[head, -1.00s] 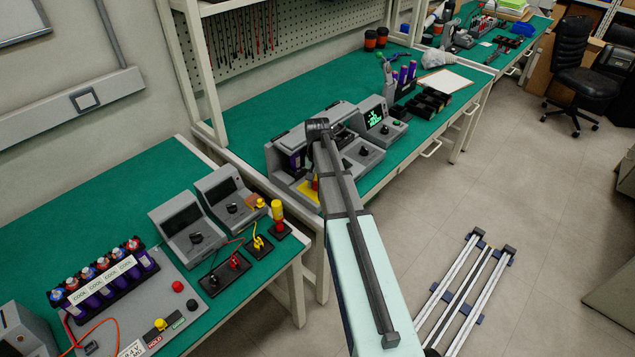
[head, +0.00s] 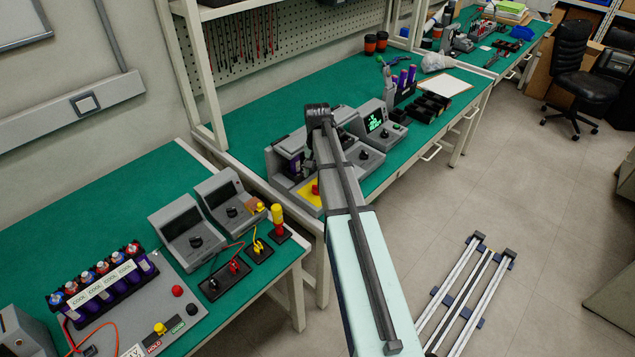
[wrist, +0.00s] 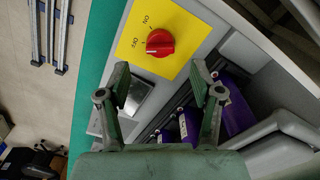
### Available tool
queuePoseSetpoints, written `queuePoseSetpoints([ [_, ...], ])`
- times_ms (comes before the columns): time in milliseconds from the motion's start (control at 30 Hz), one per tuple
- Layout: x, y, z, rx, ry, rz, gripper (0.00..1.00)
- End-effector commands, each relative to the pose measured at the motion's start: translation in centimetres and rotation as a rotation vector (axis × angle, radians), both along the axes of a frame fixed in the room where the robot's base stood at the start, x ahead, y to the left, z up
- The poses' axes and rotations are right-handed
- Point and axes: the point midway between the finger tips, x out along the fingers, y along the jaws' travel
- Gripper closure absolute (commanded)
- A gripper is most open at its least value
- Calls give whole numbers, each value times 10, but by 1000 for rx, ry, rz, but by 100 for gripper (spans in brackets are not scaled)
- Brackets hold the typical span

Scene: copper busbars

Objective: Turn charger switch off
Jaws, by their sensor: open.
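The charger switch is a red rotary knob (wrist: 160,42) on a yellow plate (wrist: 185,18). ON and OFF labels show upside down beside the knob in the wrist view. I cannot tell for sure which label the knob points to. My gripper (wrist: 159,78) is open and empty, with its two fingertips apart, just below the knob in the picture and not around it. In the head view, the yellow plate (head: 309,197) and part of the red knob (head: 315,188) show on the grey charger (head: 282,160). My arm hides part of the charger there.
Purple cells (wrist: 235,110) lie in the charger beside my right finger. A grey wall of the housing (wrist: 275,50) rises on the right. A grey unit with a lit green display (head: 375,122) stands behind.

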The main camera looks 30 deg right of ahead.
Motion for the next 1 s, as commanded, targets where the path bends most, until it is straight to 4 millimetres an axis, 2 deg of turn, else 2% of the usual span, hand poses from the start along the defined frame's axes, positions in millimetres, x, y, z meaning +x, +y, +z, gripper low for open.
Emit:
queuePoseSetpoints([
  [100, 1, 0, 23, 0, -2, 0, 34],
  [200, 1, 0, 38, -1, -1, 0, 34],
  [400, 0, 0, 53, 0, 0, 0, 34],
  [867, 0, 0, 56, 1, 1, 0, 34],
  [1000, -6, 3, 48, 6, 13, 33, 34],
])
